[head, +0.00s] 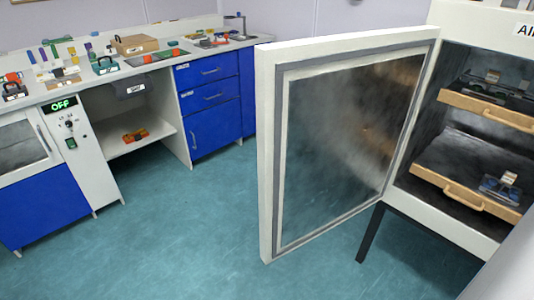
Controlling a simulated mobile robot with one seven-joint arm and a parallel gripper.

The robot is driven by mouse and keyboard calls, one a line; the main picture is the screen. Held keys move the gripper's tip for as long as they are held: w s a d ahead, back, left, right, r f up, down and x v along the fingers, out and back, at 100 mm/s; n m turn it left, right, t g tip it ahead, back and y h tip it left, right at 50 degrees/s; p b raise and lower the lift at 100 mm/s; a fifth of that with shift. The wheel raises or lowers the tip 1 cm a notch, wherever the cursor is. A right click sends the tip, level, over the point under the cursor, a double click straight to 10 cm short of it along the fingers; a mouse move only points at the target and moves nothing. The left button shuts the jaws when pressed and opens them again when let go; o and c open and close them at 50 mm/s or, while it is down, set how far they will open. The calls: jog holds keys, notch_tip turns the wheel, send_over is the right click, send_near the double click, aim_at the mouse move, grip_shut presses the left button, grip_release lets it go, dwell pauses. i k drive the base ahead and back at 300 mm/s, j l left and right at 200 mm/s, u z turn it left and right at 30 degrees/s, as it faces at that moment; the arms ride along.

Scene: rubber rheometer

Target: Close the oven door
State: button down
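The oven (449,217) stands at the right on dark legs, partly cut off by the picture's edge. Its door (268,158) is swung wide open to the left, showing its inner side with a grey seal and a dark glass pane (345,150). The door is hinged at the oven's left front edge. Inside the oven are two wooden-fronted shelves, an upper one (485,110) and a lower one (447,187), each with a handle and small items on it. My gripper is not in view.
Blue drawers (212,105) and a white bench (190,52) with several small tools and boxes run along the back wall. A unit with a green "OFF" display (61,104) stands at the left. The teal floor (170,220) is clear in front of the door.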

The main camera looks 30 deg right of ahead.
aim_at(335, 113)
jog(key=i+j+u, duration=0.5)
jog(key=i+u, duration=0.2)
jog(key=u, duration=0.15)
jog(key=i+z, duration=0.5)
jog(key=i+j+z, duration=0.15)
jog(key=z, duration=0.35)
jog(key=i+z, duration=0.2)
jog(key=z, duration=0.3)
jog(key=i+z, duration=0.15)
jog(key=z, duration=0.3)
jog(key=i+j+z, duration=0.15)
jog(key=z, duration=0.35)
jog(key=i+j+z, duration=0.15)
jog(key=z, duration=0.3)
jog(key=i+j+z, duration=0.1)
jog(key=j+z, duration=0.2)
jog(key=z, duration=0.2)
jog(key=i+j+z, duration=0.15)
jog(key=j+z, duration=0.15)
jog(key=z, duration=0.15)
jog(key=j+z, duration=0.45)
jog(key=k+j+z, duration=0.1)
jog(key=j+z, duration=0.15)
jog(key=k+j, duration=0.15)
jog(key=k, duration=0.15)
jog(key=k+j+z, duration=0.15)
jog(key=k, duration=0.2)
